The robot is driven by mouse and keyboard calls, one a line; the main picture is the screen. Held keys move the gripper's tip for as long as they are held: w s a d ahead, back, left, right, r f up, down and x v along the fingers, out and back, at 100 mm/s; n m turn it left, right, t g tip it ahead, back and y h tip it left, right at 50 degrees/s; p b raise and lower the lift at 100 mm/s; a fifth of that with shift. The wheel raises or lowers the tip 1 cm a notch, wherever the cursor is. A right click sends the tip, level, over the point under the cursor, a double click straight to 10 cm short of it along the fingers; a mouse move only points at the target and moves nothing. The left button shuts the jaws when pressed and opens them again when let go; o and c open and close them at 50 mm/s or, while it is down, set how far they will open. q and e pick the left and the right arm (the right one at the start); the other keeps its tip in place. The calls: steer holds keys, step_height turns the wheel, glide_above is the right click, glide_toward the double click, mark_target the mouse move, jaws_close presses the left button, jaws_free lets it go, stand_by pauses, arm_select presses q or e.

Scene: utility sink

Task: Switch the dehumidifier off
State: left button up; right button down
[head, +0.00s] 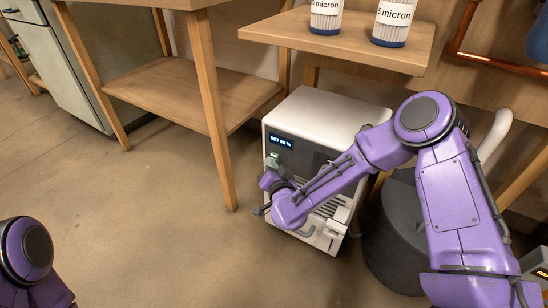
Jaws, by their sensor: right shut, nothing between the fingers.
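The dehumidifier (320,116) is a white box with a dark front panel, standing on the floor under the wooden shelf. Its small display (281,141) is lit with blue-white text that seems to begin with "SET". A small pale greenish spot shows just below the display; I cannot tell whether it is a switch. My right gripper (267,184) is at the left part of the front face, below the display, shut and empty. Its wrist hides much of the front, and I cannot tell whether the fingers touch the panel. My left gripper is out of view.
A dark grey round container (398,235) stands right of the dehumidifier, partly behind my right arm. Two "5 micron" filter cartridges (392,22) stand on the wooden shelf (290,28) above. A wooden table leg (213,125) is close on the left. The floor in front is clear.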

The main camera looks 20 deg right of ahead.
steer(key=shift+w+d, duration=0.1)
steer(key=shift+d, duration=0.05)
stand_by(0.4)
steer(key=shift+s+a, duration=0.35)
steer(key=shift+a, duration=0.1)
steer(key=s+a, duration=0.2)
steer(key=s+a+p, duration=0.1)
steer(key=a, duration=0.1)
steer(key=shift+s+a, duration=0.35)
steer(key=shift+f, duration=0.1)
